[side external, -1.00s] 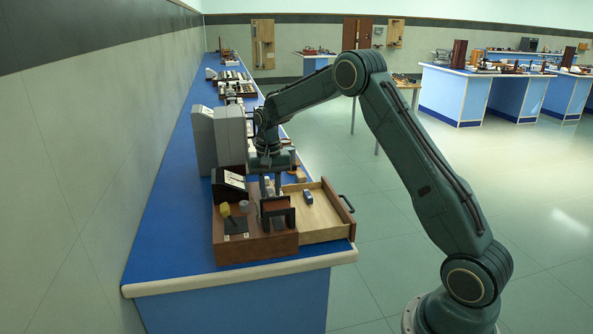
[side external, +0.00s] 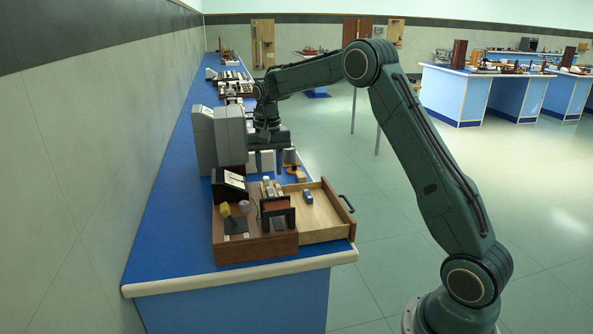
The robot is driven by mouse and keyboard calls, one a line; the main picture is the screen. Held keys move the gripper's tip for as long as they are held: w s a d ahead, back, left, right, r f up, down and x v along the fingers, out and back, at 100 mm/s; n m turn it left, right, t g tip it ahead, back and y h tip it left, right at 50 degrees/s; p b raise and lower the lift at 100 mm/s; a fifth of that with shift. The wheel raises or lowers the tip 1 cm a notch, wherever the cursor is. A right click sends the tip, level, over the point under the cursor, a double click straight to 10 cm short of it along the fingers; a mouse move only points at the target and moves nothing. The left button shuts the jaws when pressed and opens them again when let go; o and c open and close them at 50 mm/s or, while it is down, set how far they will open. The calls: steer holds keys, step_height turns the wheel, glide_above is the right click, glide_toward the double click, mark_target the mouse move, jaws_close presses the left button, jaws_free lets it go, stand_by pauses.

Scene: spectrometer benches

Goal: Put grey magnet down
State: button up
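My gripper (side external: 268,158) is above the blue bench, behind the brown wooden box (side external: 255,248) and its open drawer (side external: 325,237). Its fingers are small and merge with pale blocks around them, so I cannot tell whether they are open or hold anything. A small blue-grey block (side external: 308,196) lies in the drawer, apart from my gripper. I cannot tell for certain which thing is the grey magnet.
Tall grey cases (side external: 231,138) stand left of my gripper. The drawer floor is mostly clear.

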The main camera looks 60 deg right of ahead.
mark_target(270, 192)
step_height(270, 192, up, 6)
steer(key=shift+f, duration=0.1)
steer(key=shift+a, duration=0.1)
stand_by(0.7)
steer(key=s+a+r+n+t, duration=0.1)
steer(key=s+a+r+n, duration=0.1)
steer(key=s+a+r, duration=0.5)
steer(key=s+a+r+n+t, duration=0.2)
steer(key=s+a+r+n, duration=0.15)
steer(key=s, duration=0.55)
steer(key=s+a+f+n+t, duration=0.1)
steer(key=s+a+f, duration=0.1)
steer(key=s, duration=0.7)
steer(key=s+a+f+n+t, duration=0.1)
steer(key=s+a+f+n, duration=0.1)
steer(key=s, duration=0.6)
steer(key=shift+s+a+f+t, duration=0.35)
steer(key=shift+a+f, duration=0.45)
steer(key=shift+a, duration=0.35)
